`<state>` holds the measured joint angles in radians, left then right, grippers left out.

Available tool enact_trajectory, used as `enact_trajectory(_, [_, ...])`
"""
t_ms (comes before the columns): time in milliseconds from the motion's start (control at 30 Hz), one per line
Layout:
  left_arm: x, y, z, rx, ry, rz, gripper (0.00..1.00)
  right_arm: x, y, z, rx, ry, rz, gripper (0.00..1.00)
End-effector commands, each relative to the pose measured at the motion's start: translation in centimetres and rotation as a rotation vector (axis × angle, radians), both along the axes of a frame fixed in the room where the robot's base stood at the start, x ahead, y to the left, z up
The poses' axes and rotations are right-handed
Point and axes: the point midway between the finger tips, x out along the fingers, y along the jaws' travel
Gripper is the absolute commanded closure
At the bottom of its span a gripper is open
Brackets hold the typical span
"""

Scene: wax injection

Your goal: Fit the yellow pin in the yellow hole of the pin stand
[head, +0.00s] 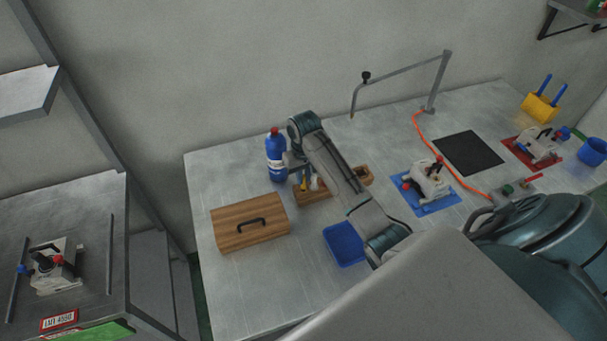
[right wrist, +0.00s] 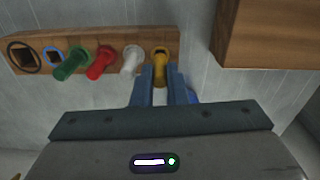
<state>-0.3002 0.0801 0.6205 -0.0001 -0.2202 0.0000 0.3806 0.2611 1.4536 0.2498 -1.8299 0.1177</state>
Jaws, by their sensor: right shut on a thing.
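The wooden pin stand (head: 312,196) lies on the table behind the wooden box with a handle. In the right wrist view the stand (right wrist: 118,37) holds a green pin (right wrist: 72,64), a red pin (right wrist: 101,63) and a white pin (right wrist: 132,59) in a row. My right gripper (right wrist: 160,74) is shut on the yellow pin (right wrist: 159,56), at the end of the row beside the white pin. The yellow pin's far end is at the yellow hole; how deep it sits is hidden. My left gripper is not in view.
A blue bottle (head: 275,157) stands close to the left of my right gripper. The wooden box (head: 235,235) is at the front left, a blue tray (head: 343,245) at the front. Two clamp-like fixtures (head: 428,180) (head: 538,145) stand on blue and red mats to the right.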

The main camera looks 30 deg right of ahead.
Motion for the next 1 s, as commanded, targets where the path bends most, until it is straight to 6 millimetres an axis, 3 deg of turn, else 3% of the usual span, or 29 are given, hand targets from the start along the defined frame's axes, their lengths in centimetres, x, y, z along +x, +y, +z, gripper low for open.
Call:
enact_trajectory(567, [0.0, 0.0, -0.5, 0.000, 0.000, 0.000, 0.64, 0.0, 0.0, -1.5, 0.000, -0.001, 0.000, 1.00])
enact_trajectory(600, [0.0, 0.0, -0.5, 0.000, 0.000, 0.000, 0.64, 0.0, 0.0, -1.4, 0.000, -0.001, 0.000, 0.81])
enact_trajectory(700, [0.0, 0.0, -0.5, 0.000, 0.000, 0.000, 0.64, 0.0, 0.0, -1.4, 0.000, -0.001, 0.000, 0.61])
enact_trajectory(1000, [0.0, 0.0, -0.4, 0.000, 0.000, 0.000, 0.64, 0.1, 0.0, -1.3, 0.000, -0.001, 0.000, 0.61])
